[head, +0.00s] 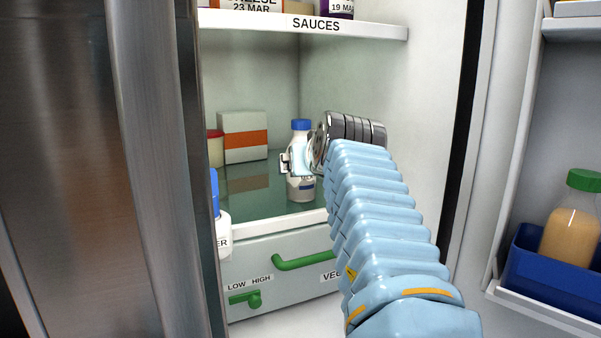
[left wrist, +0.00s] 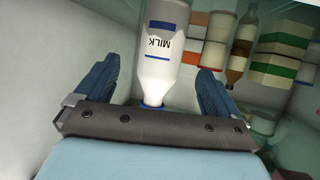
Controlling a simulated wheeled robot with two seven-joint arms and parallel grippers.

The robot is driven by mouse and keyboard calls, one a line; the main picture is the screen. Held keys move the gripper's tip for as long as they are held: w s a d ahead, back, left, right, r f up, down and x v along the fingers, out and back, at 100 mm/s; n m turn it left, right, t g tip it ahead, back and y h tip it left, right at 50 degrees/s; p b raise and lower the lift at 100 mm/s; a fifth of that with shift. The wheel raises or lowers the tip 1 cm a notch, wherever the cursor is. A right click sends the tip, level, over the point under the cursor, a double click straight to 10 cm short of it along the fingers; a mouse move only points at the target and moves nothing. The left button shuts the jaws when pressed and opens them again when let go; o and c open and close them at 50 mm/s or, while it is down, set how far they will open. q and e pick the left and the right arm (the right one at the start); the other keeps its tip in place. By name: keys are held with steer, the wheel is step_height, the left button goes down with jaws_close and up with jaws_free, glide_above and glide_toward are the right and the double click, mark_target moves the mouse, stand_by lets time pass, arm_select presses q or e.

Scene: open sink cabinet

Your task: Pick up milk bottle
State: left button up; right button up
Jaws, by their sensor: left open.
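The milk bottle (head: 301,190) is white with a blue cap and stands upright on the glass shelf (head: 250,205) inside the fridge. My left gripper (head: 290,161) is at the bottle, with the arm reaching in from the lower right and covering part of the bottle's right side. In the left wrist view the milk bottle (left wrist: 160,45) appears upside down, with its "MILK" label showing. It lies between the two spread fingers of the left gripper (left wrist: 157,68), with gaps on both sides. My right gripper is not in view.
A box with an orange band (head: 245,140) stands behind and left of the bottle. The "SAUCES" shelf (head: 355,29) is above. A drawer with a green handle (head: 300,261) is below. A blue door bin (head: 555,270) holds a green-capped bottle (head: 572,235). A steel door (head: 100,170) bounds the left.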

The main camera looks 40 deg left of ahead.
mark_target(302, 189)
arm_select(q)
steer(key=x, duration=0.6)
steer(key=shift+w+a+r, duration=0.1)
steer(key=shift+a+r, duration=0.15)
steer(key=shift+a, duration=0.05)
steer(key=c, duration=1.4)
steer(key=shift+o, duration=0.2)
